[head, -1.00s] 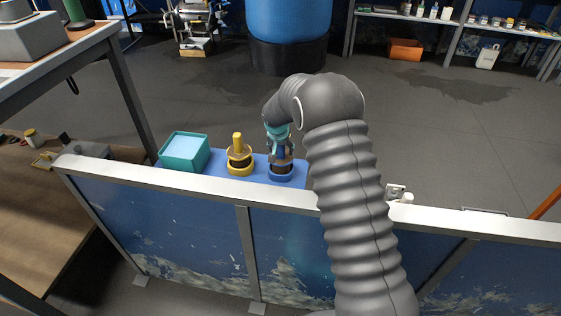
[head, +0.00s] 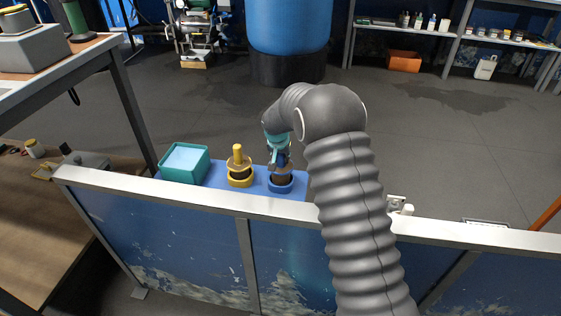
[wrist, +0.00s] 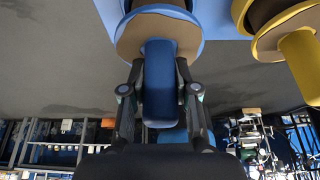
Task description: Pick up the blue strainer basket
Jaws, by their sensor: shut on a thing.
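The blue strainer basket (head: 281,172) is upright at the blue ring (head: 280,187) on the blue tray behind the white-topped barrier. In the wrist view its blue handle (wrist: 158,82) rises from a round tan disc (wrist: 165,32) with a blue rim. My gripper (head: 279,158) points down at it from above. In the wrist view my gripper (wrist: 159,92) has one finger on each side of the handle and is shut on it. I cannot tell whether the basket is clear of its seat.
A yellow basket (head: 240,168) with an upright handle stands close to the left. Left of it is an open teal box (head: 184,165). The barrier's white rail (head: 200,201) runs in front. A large blue tank (head: 290,40) stands behind on open floor.

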